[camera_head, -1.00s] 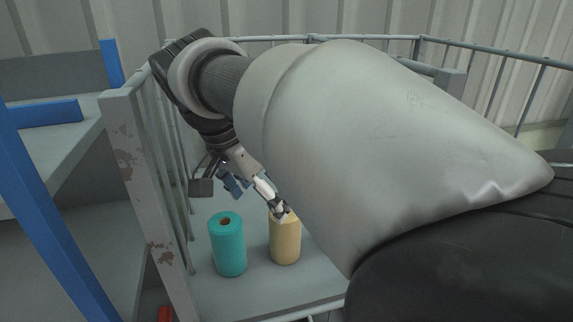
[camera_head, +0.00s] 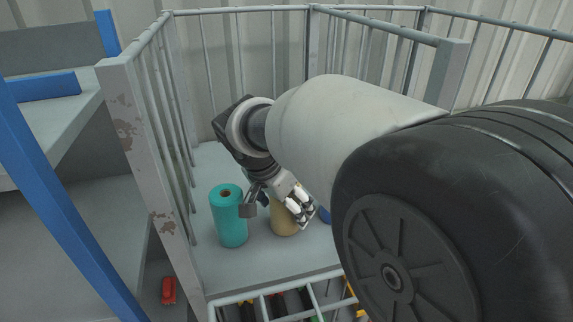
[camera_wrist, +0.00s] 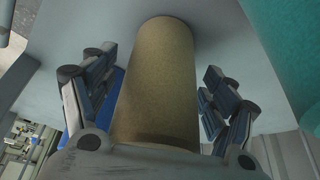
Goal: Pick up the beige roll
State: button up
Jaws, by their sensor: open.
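The beige roll (camera_head: 284,220) stands upright on a grey shelf (camera_head: 262,262), to the right of a teal roll (camera_head: 229,216). My gripper (camera_head: 300,206) is at the beige roll and hides its upper part in the head view. In the wrist view the beige roll (camera_wrist: 160,85) fills the middle, between the two open fingers of my gripper (camera_wrist: 158,95). Gaps show between the roll and the fingers on both sides. The teal roll (camera_wrist: 290,45) is at the upper right there.
Grey railings (camera_head: 175,110) fence the shelf at the left and back. A rusty grey post (camera_head: 140,150) stands at the left. A blue thing (camera_head: 325,215) shows just right of the beige roll. A red object (camera_head: 169,290) lies at the lower left.

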jog(key=shift+f, duration=0.1)
jog(key=c, duration=1.2)
jog(key=shift+c, duration=0.4)
